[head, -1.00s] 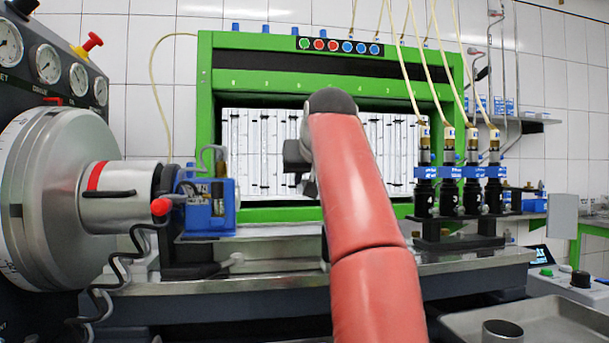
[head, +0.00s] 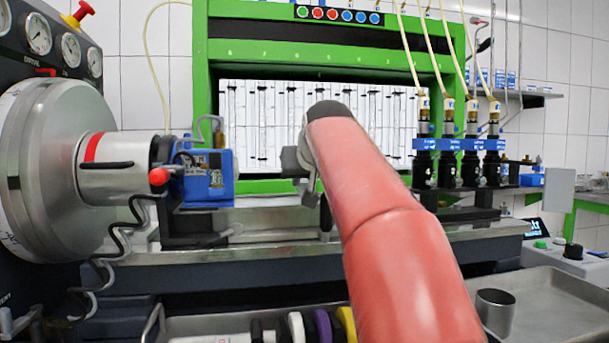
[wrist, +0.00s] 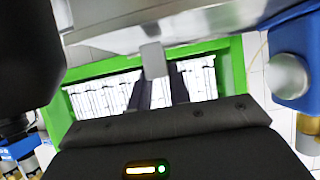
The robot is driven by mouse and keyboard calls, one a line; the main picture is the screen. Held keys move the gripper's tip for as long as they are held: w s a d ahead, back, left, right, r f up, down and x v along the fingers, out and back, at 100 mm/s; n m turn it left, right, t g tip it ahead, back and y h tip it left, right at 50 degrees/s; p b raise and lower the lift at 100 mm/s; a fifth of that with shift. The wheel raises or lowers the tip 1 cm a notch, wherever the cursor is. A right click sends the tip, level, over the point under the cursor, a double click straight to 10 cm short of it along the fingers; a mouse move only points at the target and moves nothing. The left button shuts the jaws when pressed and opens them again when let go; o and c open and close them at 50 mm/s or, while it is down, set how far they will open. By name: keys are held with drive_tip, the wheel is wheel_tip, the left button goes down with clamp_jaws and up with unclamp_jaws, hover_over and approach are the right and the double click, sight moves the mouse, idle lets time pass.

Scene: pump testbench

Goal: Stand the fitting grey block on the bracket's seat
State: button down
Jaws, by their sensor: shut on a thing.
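A small light grey block (wrist: 152,58) shows in the wrist view at the tips of my gripper's dark fingers. My gripper (wrist: 160,85) is shut on it, in front of the bench. In the head view my red arm hides most of the gripper and the block. A dark, bracket-like support (head: 190,227) stands on the bench bed below the blue pump, left of my gripper. I cannot tell for certain which part is the bracket's seat. The gripper and block look apart from this support.
The blue pump (head: 208,178) is beside the large drive (head: 45,165) at left. Black injectors (head: 447,160) with hoses stand at right. A tray (head: 570,300) with a metal cup (head: 495,312) lies front right. Coloured rings (head: 322,325) lie in front of the bench.

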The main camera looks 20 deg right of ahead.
drive_tip(key=shift+f+b, duration=0.5)
drive_tip(key=shift+f, duration=0.1)
drive_tip(key=c, duration=1.2)
unclamp_jaws()
drive_tip(key=shift+r, duration=0.1)
